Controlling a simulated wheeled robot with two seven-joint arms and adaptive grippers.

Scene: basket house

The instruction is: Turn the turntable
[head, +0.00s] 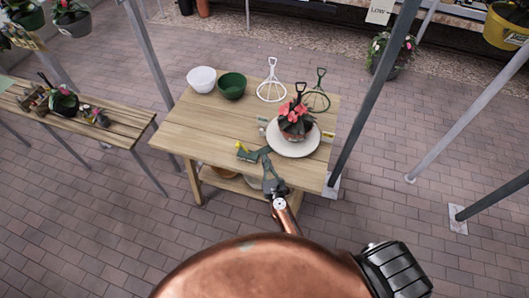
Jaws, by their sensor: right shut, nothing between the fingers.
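The turntable (291,146) is a round white disc at the right front of a wooden table. A potted plant with pink-red flowers (296,121) stands upright on it. My right gripper (266,163) reaches in from the bottom and is shut and empty. Its tips are at the table's front edge, just left of the turntable. Whether they touch the disc, I cannot tell. My left gripper is not in view.
A metal post (375,90) rises right of the table.

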